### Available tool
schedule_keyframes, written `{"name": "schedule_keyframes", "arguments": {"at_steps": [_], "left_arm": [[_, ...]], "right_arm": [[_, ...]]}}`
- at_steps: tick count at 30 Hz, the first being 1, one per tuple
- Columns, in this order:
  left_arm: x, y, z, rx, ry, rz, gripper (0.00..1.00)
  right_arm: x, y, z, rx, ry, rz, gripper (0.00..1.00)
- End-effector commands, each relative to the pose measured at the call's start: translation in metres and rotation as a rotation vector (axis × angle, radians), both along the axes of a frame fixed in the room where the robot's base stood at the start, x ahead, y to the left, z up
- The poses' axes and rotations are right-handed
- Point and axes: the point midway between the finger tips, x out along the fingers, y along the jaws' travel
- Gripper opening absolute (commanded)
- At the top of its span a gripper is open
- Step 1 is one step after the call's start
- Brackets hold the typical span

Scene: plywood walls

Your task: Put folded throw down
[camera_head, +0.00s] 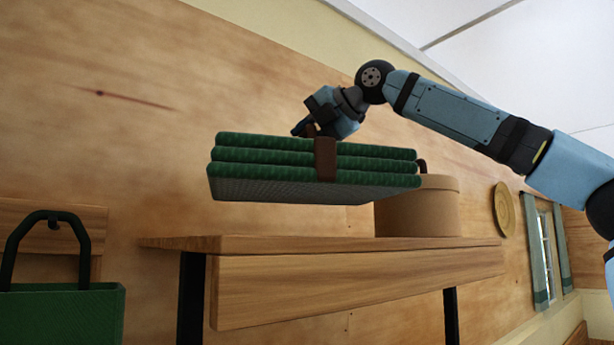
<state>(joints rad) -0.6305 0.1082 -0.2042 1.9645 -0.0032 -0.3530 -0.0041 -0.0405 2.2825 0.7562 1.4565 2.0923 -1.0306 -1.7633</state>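The folded throw (260,158) is a stack of green layers with a grey underside and a brown band around its middle. It hangs in the air, close to level, above a wooden table (360,285). My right gripper (309,131) comes in from the right and holds the throw from above at the top of the band. Its fingertips are partly hidden, but the throw hangs from it. My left gripper is not in view.
A round tan box (420,208) stands on the table at the right, partly behind the throw. The tabletop left of it looks clear. A green bag (62,312) hangs from a hook at the left. A round disc (503,210) and a shuttered window (547,250) are on the plywood wall.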

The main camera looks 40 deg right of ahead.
Motion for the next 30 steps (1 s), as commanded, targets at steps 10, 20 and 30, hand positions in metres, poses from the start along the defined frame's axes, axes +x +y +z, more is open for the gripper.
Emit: {"name": "schedule_keyframes", "arguments": {"at_steps": [10,20,30], "left_arm": [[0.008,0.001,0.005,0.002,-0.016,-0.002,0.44],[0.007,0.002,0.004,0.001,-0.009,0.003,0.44],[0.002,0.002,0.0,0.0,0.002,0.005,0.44]], "right_arm": [[-0.001,0.0,-0.04,0.0,-0.006,0.0,0.0],[-0.001,0.0,-0.076,0.002,-0.005,0.0,0.0],[-0.001,0.0,-0.079,0.001,-0.004,0.0,0.0]]}}
